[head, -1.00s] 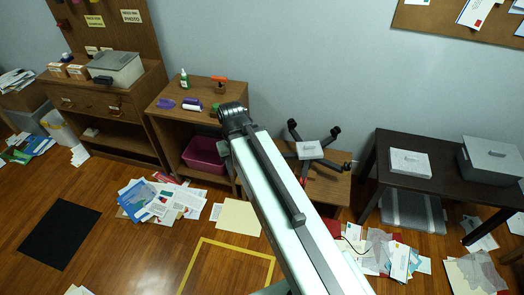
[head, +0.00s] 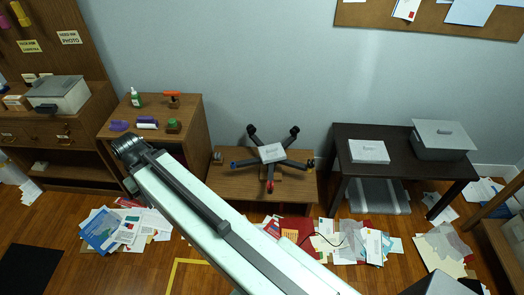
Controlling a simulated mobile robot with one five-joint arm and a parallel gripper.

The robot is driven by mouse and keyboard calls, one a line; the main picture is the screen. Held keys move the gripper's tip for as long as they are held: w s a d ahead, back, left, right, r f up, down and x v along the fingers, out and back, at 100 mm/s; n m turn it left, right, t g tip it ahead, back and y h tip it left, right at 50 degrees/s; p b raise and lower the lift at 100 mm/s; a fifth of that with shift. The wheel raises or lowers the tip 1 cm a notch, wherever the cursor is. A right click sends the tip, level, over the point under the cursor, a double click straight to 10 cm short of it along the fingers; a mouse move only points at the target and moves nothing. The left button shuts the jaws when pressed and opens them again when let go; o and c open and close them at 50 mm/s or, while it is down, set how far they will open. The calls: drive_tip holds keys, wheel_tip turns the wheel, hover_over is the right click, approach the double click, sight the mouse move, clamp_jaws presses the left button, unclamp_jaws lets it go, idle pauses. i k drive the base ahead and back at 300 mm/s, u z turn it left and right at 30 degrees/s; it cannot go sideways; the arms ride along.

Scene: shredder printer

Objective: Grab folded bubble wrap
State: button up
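A grey, translucent, flat bundle (head: 378,196), which looks like the folded bubble wrap, lies low under the dark table at the right in the head view. Two darker bands run across it. The table top and a front leg partly cover it from above. My arm crosses the picture from the bottom right to its dark joint at the left, in front of the wooden cabinet. My gripper is not visible, and the arm is well to the left of the bundle.
The dark table (head: 396,173) bears a white box (head: 368,152) and a grey lidded bin (head: 443,140). A low wooden bench (head: 225,187) holds a black star-shaped chair base (head: 270,155). Loose papers (head: 345,240) cover the floor before the bench and table. A wooden piece (head: 495,240) stands at the right edge.

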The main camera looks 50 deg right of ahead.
sight(273, 152)
drive_tip(key=i, duration=0.85)
drive_tip(key=z, duration=0.05)
